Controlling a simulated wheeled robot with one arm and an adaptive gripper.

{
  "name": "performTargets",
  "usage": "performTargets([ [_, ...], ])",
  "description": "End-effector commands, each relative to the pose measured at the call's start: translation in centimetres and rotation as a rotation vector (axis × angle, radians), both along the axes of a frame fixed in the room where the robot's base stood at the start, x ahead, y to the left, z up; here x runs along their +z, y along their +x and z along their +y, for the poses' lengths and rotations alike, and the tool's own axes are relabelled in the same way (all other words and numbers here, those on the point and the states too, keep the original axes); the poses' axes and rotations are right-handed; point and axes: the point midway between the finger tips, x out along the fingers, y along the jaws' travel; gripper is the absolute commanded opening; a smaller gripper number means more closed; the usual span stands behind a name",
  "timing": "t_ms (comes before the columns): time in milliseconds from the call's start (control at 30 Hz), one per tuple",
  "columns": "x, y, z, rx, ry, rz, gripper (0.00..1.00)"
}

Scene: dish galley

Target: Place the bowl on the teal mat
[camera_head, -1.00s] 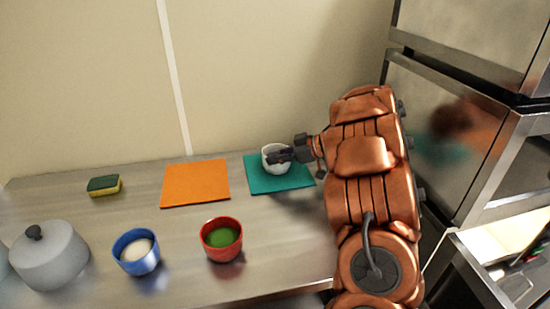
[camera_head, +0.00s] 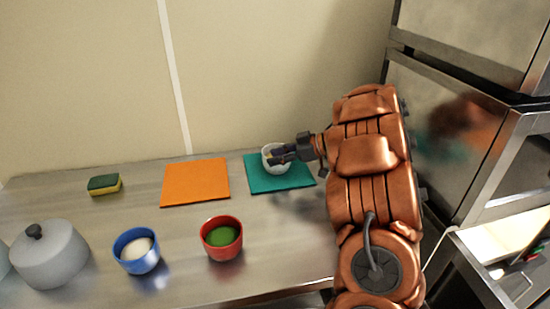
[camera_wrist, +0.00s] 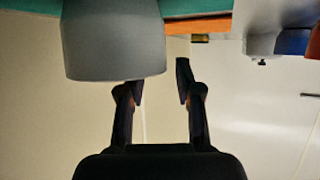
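The white-grey bowl (camera_head: 270,166) stands upright on the teal mat (camera_head: 292,184), toward the mat's back. My gripper (camera_head: 279,156) is at the bowl's rim, reaching in from the right. In the wrist view, which looks upside down, the bowl (camera_wrist: 113,42) shows with its base against the teal mat (camera_wrist: 190,7). My gripper's two fingers (camera_wrist: 160,82) are spread apart there, with a clear gap between them. The bowl's near wall edge lies in line with that gap. One finger seems to be inside the rim, but the exact contact cannot be told.
An orange mat (camera_head: 195,183) lies left of the teal mat. A red bowl (camera_head: 222,238) with green contents and a blue bowl (camera_head: 137,251) with pale contents stand in front. A sponge (camera_head: 104,185) and a lidded grey pot (camera_head: 50,255) are at left. Steel cabinets (camera_head: 455,130) stand at right.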

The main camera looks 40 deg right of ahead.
Motion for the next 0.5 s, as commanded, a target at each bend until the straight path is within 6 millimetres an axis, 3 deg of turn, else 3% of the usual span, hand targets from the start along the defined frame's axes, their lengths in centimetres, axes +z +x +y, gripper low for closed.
performTargets([
  [500,2.7,-4.2,-3.8,-0.002,-0.004,-0.001,0.34],
])
